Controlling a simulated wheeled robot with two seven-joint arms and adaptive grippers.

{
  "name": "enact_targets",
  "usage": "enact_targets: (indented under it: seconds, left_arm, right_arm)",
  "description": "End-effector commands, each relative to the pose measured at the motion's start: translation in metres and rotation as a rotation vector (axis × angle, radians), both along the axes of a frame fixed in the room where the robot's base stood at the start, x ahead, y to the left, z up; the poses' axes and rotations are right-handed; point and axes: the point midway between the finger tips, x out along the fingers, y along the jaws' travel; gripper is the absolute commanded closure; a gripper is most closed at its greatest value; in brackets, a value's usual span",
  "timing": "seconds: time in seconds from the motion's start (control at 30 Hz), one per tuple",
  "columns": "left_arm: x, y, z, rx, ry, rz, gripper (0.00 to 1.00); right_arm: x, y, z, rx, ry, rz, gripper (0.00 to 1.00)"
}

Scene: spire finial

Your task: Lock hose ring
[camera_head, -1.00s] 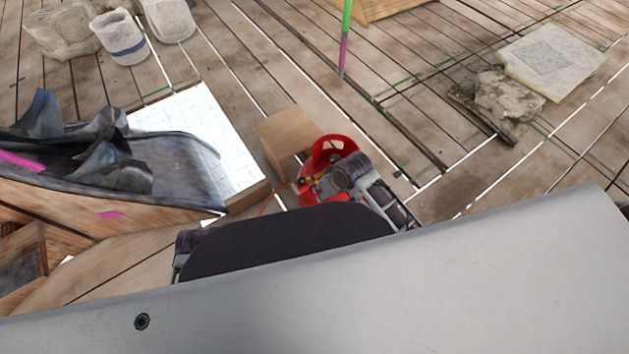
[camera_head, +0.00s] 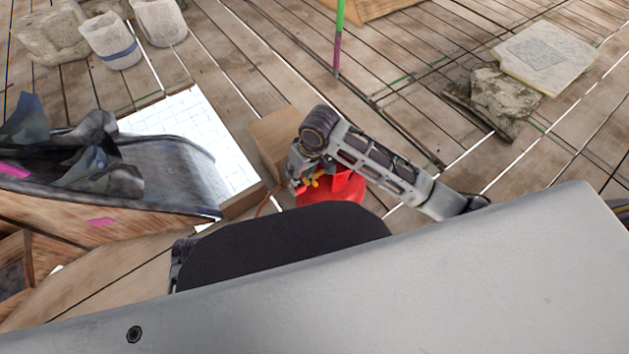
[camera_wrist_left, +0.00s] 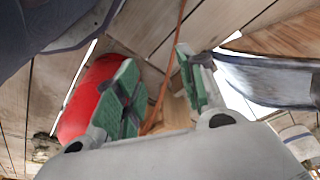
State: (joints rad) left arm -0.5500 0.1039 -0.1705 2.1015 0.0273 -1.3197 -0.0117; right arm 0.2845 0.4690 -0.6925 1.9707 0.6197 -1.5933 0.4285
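The red rounded body (camera_head: 330,190) stands beside a wooden block, with small yellow parts at its top left. It also shows in the left wrist view (camera_wrist_left: 88,98), beside one finger. A thin orange hose (camera_wrist_left: 172,62) runs past the gap between the fingers; I cannot tell its depth. My left gripper (camera_wrist_left: 158,68) has its two green-padded fingers apart, with nothing visibly held. In the head view one gripper is close to the red body's left side, under a grey arm; its fingers are not clear. I cannot make out a hose ring. My right gripper is not visible.
The wooden block (camera_head: 272,138) stands just left of the red body. Further left are a white sheet (camera_head: 190,125) and a wooden crate (camera_head: 120,222) with a dark tarp (camera_head: 165,170). Stone slabs (camera_head: 545,58) lie far right. Plank floor between is open.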

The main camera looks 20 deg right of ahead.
Motion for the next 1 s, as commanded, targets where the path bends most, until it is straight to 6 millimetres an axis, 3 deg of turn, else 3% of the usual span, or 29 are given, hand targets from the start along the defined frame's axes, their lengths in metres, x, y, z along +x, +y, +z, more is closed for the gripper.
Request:
enact_targets:
  seconds: [0.73, 1.0]
  left_arm:
    - [-0.011, -0.012, -0.02, -0.022, 0.022, -0.017, 0.6]
    - [-0.012, -0.013, -0.021, -0.024, 0.024, -0.018, 0.6]
  right_arm:
    - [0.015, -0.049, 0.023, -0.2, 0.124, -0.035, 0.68]
    - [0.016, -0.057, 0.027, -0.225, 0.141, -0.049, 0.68]
